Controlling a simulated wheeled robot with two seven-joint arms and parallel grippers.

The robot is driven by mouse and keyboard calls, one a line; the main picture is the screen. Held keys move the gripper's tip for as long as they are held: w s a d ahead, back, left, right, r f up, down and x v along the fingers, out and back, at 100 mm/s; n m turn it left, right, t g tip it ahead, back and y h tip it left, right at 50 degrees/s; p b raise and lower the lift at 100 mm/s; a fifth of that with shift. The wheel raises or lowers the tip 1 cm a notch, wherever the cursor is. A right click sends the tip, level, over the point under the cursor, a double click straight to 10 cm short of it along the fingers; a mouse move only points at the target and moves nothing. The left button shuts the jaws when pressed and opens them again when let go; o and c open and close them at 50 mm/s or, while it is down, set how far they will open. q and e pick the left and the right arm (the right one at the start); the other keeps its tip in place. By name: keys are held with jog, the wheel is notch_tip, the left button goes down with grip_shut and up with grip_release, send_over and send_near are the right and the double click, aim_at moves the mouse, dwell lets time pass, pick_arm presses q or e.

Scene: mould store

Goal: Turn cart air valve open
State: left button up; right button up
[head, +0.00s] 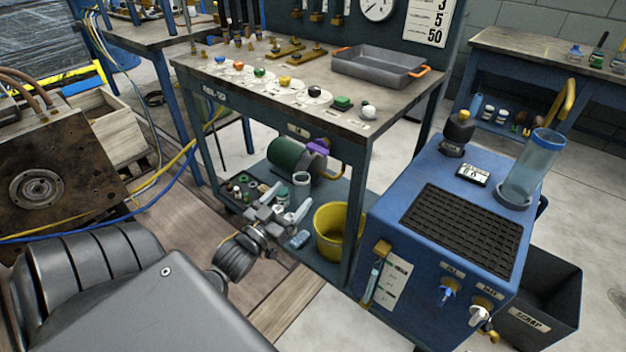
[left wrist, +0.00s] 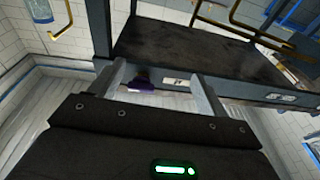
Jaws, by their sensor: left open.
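My left gripper (head: 284,207) is open and empty, low in front of the blue-framed bench cart. Its open fingers also show in the left wrist view (left wrist: 158,80). A purple handle (head: 318,147) sits beside a dark green cylinder (head: 287,158) under the cart's top. In the left wrist view the purple handle (left wrist: 140,84) is beyond the fingers, nearer the left one, apart from them. Its exact angle is too small to tell. A blue machine (head: 390,222) at the right has a blue knob (head: 447,292) and a white knob (head: 480,316). My right gripper is not in view.
A yellow bucket (head: 331,238) and several small containers stand on the cart's lower shelf. A grey tray (head: 380,70) and small coloured knobs lie on the top. A scrap bin (head: 553,305) stands at the right. Hoses and a rusty mould (head: 50,180) are at the left.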

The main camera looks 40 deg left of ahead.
aim_at(315, 153)
pick_arm(q)
notch_tip(315, 153, up, 6)
jog(key=s+d+t+h+b, duration=0.1)
jog(key=s+d+t+b, duration=0.1)
jog(key=s+t, duration=0.1)
jog(key=shift+m+g, duration=0.3)
jog(key=x, duration=1.1)
jog(key=shift+r+b, duration=0.15)
jog(key=shift+b, duration=0.2)
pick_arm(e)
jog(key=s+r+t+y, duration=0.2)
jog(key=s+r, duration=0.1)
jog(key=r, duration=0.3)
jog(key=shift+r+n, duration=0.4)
pick_arm(q)
jog(key=shift+c, duration=0.5)
jog(key=c, duration=0.9)
